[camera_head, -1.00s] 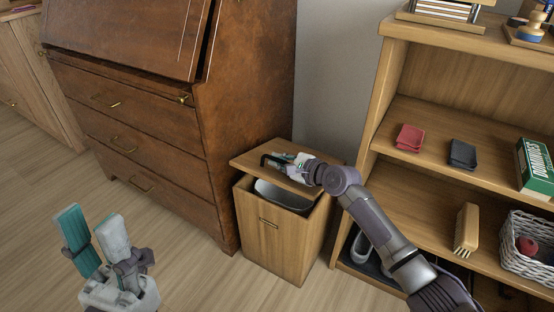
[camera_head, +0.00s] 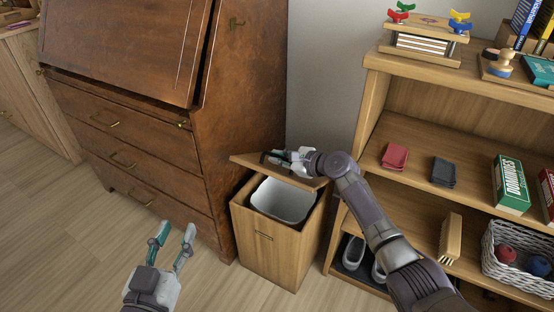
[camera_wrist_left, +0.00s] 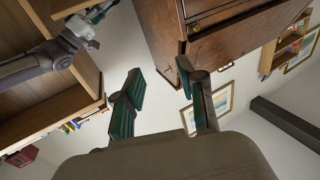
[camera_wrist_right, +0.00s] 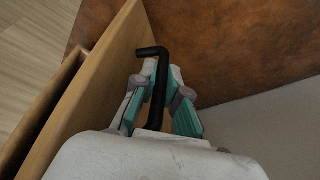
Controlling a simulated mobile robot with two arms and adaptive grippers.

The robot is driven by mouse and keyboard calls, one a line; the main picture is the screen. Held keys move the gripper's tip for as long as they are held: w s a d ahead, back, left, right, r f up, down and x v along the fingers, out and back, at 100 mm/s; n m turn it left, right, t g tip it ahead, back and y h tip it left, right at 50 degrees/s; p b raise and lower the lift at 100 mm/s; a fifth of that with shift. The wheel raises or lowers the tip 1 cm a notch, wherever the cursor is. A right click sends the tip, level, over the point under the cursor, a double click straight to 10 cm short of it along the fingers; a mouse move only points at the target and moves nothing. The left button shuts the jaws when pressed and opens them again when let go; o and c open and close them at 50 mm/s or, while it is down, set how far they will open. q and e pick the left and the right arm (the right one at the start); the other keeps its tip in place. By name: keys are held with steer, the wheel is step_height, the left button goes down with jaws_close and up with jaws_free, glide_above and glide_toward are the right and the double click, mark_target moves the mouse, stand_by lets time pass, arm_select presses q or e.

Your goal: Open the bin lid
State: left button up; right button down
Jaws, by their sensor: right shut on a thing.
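The wooden bin (camera_head: 268,249) stands on the floor between the dark bureau and the shelf. Its lid (camera_head: 248,161) is raised and tilted, and a white liner (camera_head: 284,201) shows in the opening below it. My right gripper (camera_head: 273,157) is at the top of the lid. In the right wrist view it is shut on the black bent lid handle (camera_wrist_right: 157,85), which passes between its fingers; the lid board (camera_wrist_right: 95,90) is beside it. My left gripper (camera_head: 176,232) is open and empty, in front of the bureau and left of the bin.
A brown bureau (camera_head: 135,140) stands close behind and left of the bin. A wooden shelf (camera_head: 415,122) stands to the right, holding trays, boxes, a white basket (camera_head: 515,262) and shoes (camera_head: 354,252). The floor (camera_head: 70,235) at the left is clear.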

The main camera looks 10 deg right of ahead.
arm_select(q)
steer(key=shift+s+a+f+g+y+p, duration=0.2)
steer(key=shift+f+g, duration=0.35)
steer(key=shift+f, duration=0.35)
steer(key=shift+s+a+f+g+y+p, duration=0.1)
steer(key=shift+a+f+g+y, duration=0.1)
steer(key=shift+f+g, duration=0.5)
arm_select(e)
steer(key=shift+w+d+r, duration=0.4)
steer(key=shift+w+r, duration=0.05)
steer(key=shift+r, duration=0.1)
arm_select(q)
steer(key=shift+f, duration=0.15)
arm_select(e)
steer(key=c, duration=1.5)
jaws_free()
